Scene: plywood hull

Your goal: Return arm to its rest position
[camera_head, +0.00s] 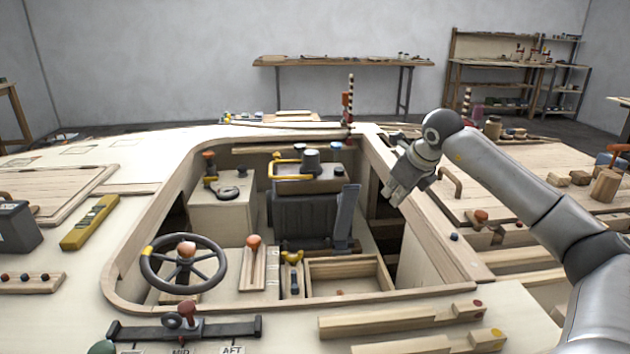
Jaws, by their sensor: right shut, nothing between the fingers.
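My right arm (510,185) comes in from the right edge and reaches across the right side of the plywood deck. My right gripper (394,194) hangs over the right rim of the cockpit opening, pointing down and left. It is shut and holds nothing. It appears apart from the rim, though the exact height is hard to judge. My left gripper is not in view.
The cockpit holds a steering wheel (183,264), a dark seat (308,220) and an orange-knobbed lever (253,243). A slide lever (187,314) and wooden blocks (400,318) lie in front. A grey box (16,228) stands left; a wooden mallet-like block (605,186) stands right.

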